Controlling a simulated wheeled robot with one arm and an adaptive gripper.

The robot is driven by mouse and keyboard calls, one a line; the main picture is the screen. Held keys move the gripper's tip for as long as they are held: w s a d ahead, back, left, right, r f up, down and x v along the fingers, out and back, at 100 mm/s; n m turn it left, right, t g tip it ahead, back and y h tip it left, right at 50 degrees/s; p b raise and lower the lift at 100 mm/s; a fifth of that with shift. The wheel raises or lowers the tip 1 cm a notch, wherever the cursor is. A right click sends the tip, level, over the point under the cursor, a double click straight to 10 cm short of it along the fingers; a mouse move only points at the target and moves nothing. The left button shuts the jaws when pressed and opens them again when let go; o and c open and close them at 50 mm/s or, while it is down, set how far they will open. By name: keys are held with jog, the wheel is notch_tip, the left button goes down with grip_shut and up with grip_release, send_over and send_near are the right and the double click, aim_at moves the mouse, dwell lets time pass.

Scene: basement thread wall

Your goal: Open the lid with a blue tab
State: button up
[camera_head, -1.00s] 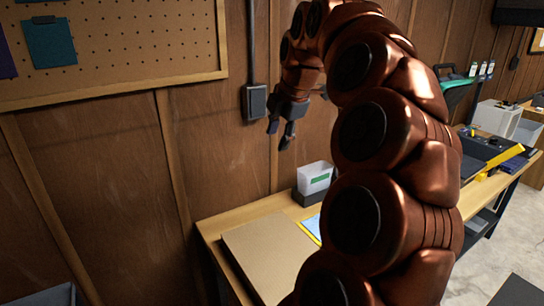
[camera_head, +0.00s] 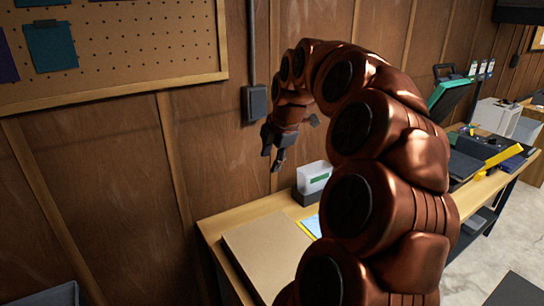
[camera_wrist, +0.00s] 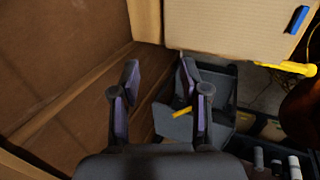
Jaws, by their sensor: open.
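A flat tan cardboard-coloured panel (camera_wrist: 235,25) fills the upper right of the wrist view. A small blue tab (camera_wrist: 298,19) sits near its right edge. A tan flat top (camera_head: 265,255) on the bench in the head view looks like the same panel; no blue tab shows there, and my arm covers part of that area. My gripper (camera_head: 272,160) hangs in the air near the wood wall, fingers down, above the back of the bench. In the wrist view its fingers (camera_wrist: 159,75) are apart with nothing between them, away from the blue tab.
A white container (camera_head: 314,177) in a dark holder stands at the back of the bench. Dark equipment (camera_head: 487,150) with yellow parts is on the right, by a raised green-edged panel (camera_head: 450,93). The wrist view shows a dark bin (camera_wrist: 222,95) and a yellow piece (camera_wrist: 292,68).

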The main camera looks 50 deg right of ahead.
grip_shut()
dwell(0.4)
dwell(0.4)
grip_release()
dwell(0.3)
jog(key=v, duration=1.2)
jog(key=shift+a, duration=0.1)
